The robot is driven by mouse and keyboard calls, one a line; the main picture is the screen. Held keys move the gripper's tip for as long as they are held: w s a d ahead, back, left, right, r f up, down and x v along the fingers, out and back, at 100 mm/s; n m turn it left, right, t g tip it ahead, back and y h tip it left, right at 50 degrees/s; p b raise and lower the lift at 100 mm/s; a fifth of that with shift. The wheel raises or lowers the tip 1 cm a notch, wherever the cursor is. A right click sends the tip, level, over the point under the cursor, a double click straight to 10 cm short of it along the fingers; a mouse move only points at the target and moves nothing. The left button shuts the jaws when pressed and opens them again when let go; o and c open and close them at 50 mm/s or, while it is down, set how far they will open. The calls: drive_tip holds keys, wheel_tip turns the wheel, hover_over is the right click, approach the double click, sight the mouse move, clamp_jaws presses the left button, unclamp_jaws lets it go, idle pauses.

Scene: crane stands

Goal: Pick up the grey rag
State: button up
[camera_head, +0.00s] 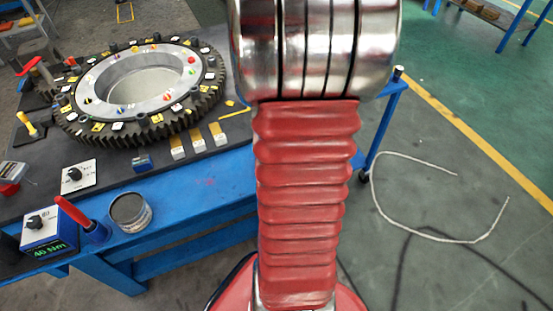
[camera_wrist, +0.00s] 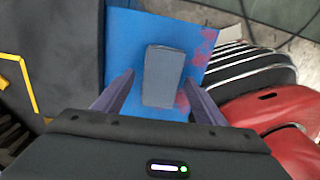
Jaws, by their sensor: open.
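The grey rag (camera_wrist: 162,68), a folded rectangular piece, lies on the blue bench top (camera_wrist: 127,45) in the wrist view. My gripper (camera_wrist: 160,78) is open, with one finger on each side of the rag and a gap to it on both sides. The rag's lower end runs down towards the gripper body. I cannot tell the height of the fingers above the bench. In the head view my arm fills the middle, and neither the rag nor the gripper can be seen.
A large dark gear ring (camera_head: 54,118) lies on the bench's dark mat (camera_head: 190,178). A can (camera_head: 130,213), a red-handled tool (camera_head: 75,215) and a display box (camera_head: 48,235) stand near the front edge. A pale cable (camera_head: 412,158) lies on the floor at right.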

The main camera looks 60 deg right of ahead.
drive_tip(key=c, duration=1.1)
drive_tip(key=shift+r, duration=0.1)
drive_tip(key=shift+c, duration=0.2)
wheel_tip(320, 180, up, 10)
idle(0.3)
